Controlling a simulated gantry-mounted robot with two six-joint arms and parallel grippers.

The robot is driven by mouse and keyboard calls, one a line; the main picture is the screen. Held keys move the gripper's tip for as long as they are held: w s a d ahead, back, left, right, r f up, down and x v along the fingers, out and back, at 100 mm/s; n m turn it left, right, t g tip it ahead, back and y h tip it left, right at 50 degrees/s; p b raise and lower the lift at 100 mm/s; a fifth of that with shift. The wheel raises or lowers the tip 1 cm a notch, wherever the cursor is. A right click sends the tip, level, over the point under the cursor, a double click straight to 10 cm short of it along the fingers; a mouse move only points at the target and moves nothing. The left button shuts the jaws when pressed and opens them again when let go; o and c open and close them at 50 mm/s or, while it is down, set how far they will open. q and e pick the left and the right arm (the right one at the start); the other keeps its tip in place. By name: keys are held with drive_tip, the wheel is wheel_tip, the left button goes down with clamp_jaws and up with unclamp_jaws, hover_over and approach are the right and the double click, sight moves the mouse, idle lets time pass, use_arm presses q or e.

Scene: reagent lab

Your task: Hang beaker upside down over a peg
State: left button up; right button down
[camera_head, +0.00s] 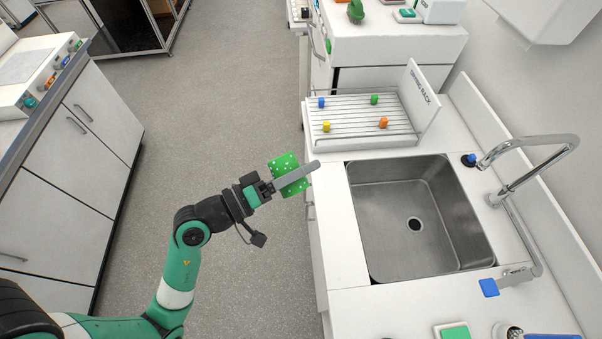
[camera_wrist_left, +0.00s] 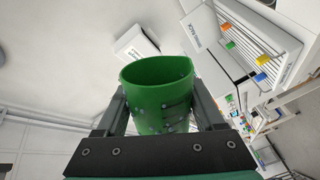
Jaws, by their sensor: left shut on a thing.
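My left gripper (camera_head: 297,175) is shut on a green beaker (camera_head: 284,163) with pale dots, held over the floor just left of the counter. In the left wrist view the beaker (camera_wrist_left: 157,90) sits between the two fingers, tilted, with a wide rounded end towards the top of the picture. The drying rack (camera_head: 349,142) stands beyond the sink, apart from the beaker. It has a blue peg (camera_head: 321,102), a green peg (camera_head: 374,99), a yellow peg (camera_head: 326,126) and an orange peg (camera_head: 383,122). My right gripper is not in view.
A steel sink (camera_head: 385,240) lies right of the gripper, with a curved faucet (camera_head: 528,140) at its right. A green-topped item (camera_head: 455,331) and other things stand at the front of the counter. Open floor (camera_head: 215,120) lies to the left.

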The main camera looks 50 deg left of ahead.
use_arm(q)
drive_tip(key=shift+f+m, duration=0.15)
drive_tip(key=shift+m, duration=0.45)
drive_tip(key=m+b, duration=0.5)
drive_tip(key=shift+f, duration=0.15)
drive_tip(key=shift+r+b, duration=0.25)
drive_tip(key=shift+b, duration=0.1)
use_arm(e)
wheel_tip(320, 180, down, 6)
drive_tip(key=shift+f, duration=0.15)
use_arm(q)
drive_tip(key=shift+r, duration=0.1)
idle(0.4)
